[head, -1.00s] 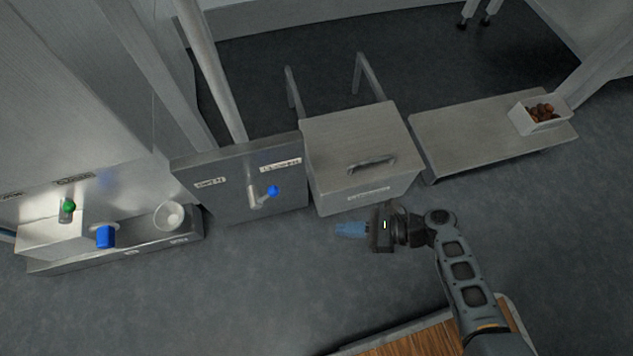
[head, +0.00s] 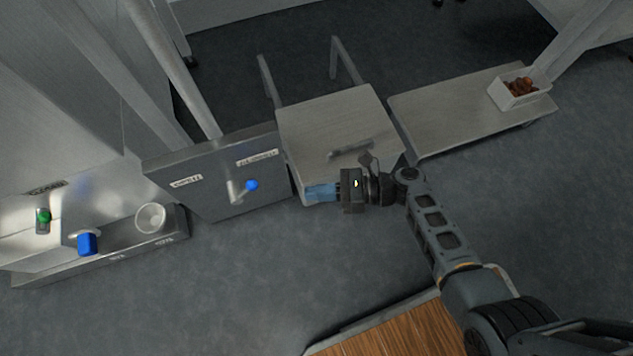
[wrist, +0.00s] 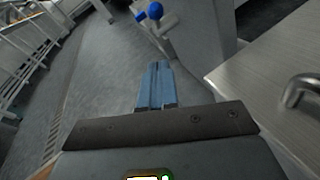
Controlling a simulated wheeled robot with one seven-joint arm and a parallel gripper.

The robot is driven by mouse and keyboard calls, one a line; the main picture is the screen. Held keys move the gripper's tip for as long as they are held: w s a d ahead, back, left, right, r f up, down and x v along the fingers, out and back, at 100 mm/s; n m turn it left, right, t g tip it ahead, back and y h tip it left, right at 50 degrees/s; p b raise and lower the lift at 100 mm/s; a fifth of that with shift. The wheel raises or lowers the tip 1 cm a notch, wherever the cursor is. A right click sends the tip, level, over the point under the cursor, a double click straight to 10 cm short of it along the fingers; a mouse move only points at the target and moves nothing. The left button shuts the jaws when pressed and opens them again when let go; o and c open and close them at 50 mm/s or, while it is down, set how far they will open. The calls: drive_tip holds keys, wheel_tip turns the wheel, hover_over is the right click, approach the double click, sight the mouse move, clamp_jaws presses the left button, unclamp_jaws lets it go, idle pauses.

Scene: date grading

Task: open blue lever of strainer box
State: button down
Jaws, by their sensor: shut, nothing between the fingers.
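A lever with a blue ball knob (head: 252,185) sticks out from the front of a grey metal panel (head: 215,205) with two white labels. The wrist view shows the blue knob (wrist: 155,11) beyond my fingertips, on a pale lever arm. My gripper (head: 308,192) has blue fingers that are shut and empty. It is to the right of the knob and apart from it, in front of the lidded metal box (head: 300,115). The gripper hides part of that box's front. In the wrist view the shut fingers (wrist: 157,66) point towards the lever.
The lidded box has a dark bar handle (head: 350,149) on top; the handle also shows close at right in the wrist view (wrist: 300,90). A low table (head: 440,120) with a white tray (head: 518,101) of brown dates stands right. A green knob (head: 43,216), blue block (head: 87,244) and white cup (head: 151,218) are left.

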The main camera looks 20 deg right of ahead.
drive_tip(key=w+a+r+b, duration=0.1)
drive_tip(key=w+a+b, duration=0.2)
drive_tip(key=a, duration=0.6)
drive_tip(key=shift+w, duration=0.7)
drive_tip(key=shift+r+p, duration=0.2)
drive_tip(key=shift+p, duration=0.15)
drive_tip(key=shift+a+r+h+p, duration=0.15)
drive_tip(key=shift+h+p, duration=0.15)
drive_tip(key=shift+p, duration=0.3)
drive_tip(key=shift+p, duration=0.3)
